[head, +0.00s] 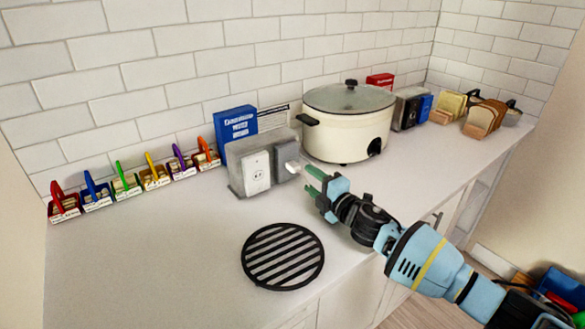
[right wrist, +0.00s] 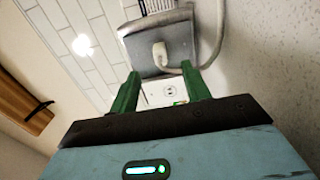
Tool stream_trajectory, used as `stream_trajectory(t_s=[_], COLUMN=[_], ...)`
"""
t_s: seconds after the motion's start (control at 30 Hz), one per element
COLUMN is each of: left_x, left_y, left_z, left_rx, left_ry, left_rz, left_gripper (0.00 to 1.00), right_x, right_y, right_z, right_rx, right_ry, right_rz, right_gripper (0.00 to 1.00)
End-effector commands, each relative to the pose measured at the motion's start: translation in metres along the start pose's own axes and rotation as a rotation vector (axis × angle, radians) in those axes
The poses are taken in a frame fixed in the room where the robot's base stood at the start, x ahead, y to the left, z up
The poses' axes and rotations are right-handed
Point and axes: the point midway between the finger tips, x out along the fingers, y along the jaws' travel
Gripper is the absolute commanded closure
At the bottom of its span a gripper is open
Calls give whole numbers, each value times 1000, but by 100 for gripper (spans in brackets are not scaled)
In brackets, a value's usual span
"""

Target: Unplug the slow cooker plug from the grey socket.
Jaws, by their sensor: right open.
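The grey socket (head: 284,158) sits on the right part of a grey box on the counter, beside a white outlet (head: 257,172). A white plug (head: 292,168) is in the grey socket. The cream slow cooker (head: 340,134) with a glass lid stands just behind it to the right. My right gripper (head: 308,181) is open, its green fingers pointing at the plug from a short way off. In the right wrist view the plug (right wrist: 159,53) shows beyond and between the open fingertips (right wrist: 158,72), its white cord curving up to the right. Nothing is held. My left gripper is not in view.
A round black trivet (head: 283,256) lies on the counter in front. Several coloured-handle baskets (head: 125,184) line the wall at left. A blue box (head: 236,122) stands behind the sockets. A toaster (head: 407,109) and bread racks (head: 485,117) stand at right. The front left counter is clear.

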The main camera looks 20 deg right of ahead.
Motion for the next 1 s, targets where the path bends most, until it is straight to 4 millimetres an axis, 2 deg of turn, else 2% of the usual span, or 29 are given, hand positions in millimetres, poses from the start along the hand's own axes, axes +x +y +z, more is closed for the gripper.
stream_trajectory(t_s=[0.23,0.5,0.7,1.0], left_x=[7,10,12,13], left_y=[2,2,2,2], left_z=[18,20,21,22], left_rx=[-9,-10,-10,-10], left_ry=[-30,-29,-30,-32], left_rz=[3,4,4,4], left_gripper=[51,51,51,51], right_x=[33,62,71,72], right_y=[-5,-3,-1,0], right_z=[-1,-1,0,0], right_rx=[3,1,1,1], right_ry=[1,1,0,0], right_rz=[-3,-2,-1,0], right_gripper=[53,53,53,53])
